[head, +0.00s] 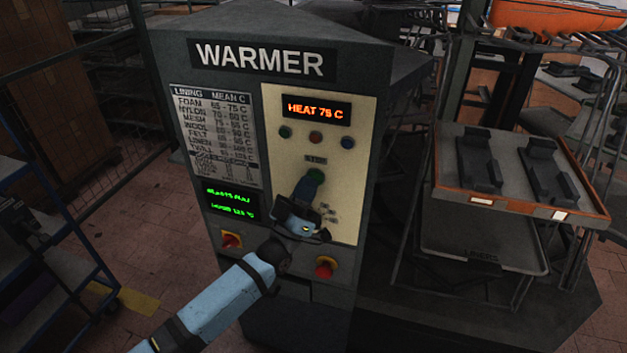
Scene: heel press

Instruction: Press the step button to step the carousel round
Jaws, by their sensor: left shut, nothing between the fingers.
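The warmer cabinet (235,100) stands in front of me with a cream control panel (350,190). A small label, which seems to read STEP, sits above a green button (316,175) on the panel. My left gripper (309,186) is shut and empty, its fingertips at the lower edge of this green button and partly covering it. I cannot tell whether they touch it. The carousel cannot be made out for certain. My right gripper is not in view.
A red display (316,110) reads HEAT 75 C, above a row of small round lamps or buttons. Two red knobs on yellow plates (231,240) (326,267) sit low on the cabinet, one either side of my left arm. A tray (510,205) with dark pieces stands right.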

